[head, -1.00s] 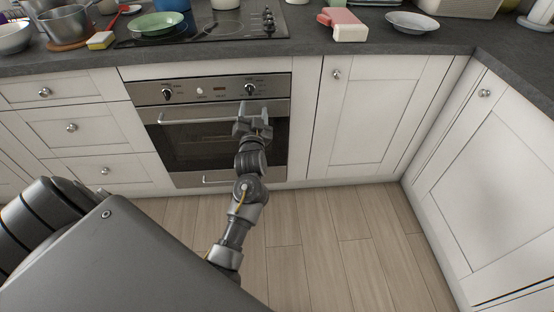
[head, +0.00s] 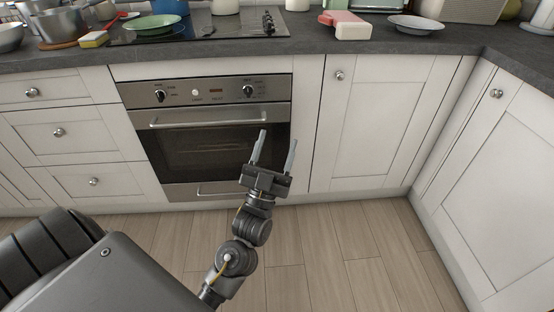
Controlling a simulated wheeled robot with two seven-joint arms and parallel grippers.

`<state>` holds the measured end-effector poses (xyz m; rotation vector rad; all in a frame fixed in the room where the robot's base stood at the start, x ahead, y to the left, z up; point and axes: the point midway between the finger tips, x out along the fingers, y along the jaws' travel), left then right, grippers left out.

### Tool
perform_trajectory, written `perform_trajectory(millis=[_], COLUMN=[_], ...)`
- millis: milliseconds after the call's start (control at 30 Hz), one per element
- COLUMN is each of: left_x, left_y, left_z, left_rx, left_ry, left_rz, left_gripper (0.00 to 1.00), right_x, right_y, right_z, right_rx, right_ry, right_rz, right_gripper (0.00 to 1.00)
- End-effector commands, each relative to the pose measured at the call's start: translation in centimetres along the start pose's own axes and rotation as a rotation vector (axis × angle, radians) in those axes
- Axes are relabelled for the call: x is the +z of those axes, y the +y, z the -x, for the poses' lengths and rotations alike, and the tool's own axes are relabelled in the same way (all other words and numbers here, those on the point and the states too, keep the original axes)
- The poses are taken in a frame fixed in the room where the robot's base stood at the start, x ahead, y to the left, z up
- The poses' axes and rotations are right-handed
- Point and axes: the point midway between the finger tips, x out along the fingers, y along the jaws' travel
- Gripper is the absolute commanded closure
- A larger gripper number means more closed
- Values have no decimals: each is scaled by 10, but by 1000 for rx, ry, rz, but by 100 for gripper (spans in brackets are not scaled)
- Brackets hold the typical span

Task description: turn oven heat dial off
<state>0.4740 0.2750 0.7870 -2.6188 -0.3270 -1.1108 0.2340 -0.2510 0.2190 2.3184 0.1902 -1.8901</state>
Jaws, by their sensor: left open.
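The oven (head: 200,150) is built into the white cabinets, with a steel control panel above its door. The panel has a left dial (head: 160,96) and a right dial (head: 248,91), both dark; I cannot tell which one is the heat dial or read its setting. My left gripper (head: 276,145) is open and empty, its two fingers pointing up toward the oven. It overlaps the right side of the oven door in the picture, below the right dial and apart from it. My right gripper is not in view.
The oven door handle (head: 208,117) runs across below the panel. The slate worktop (head: 300,50) overhangs above, with a cooktop, a green plate (head: 152,24) and pink and white blocks (head: 346,25) on it. The wooden floor (head: 330,240) is clear.

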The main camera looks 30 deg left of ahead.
Motion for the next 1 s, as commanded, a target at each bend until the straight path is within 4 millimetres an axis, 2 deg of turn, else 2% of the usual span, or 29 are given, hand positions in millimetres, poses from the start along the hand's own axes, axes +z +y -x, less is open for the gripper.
perform_trajectory(millis=[100,300,833,933,1000], left_x=[-7,-14,-13,-4,-1], left_y=[5,7,7,14,24], left_z=[9,12,12,11,10], left_rx=[11,17,19,51,89], left_ry=[31,54,50,-8,-56], left_rz=[31,54,61,102,146], left_gripper=[44,44,44,44,44], right_x=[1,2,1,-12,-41], right_y=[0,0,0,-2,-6], right_z=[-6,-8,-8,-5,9], right_rx=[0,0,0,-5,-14], right_ry=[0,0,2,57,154], right_rz=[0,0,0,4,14], right_gripper=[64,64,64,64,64])
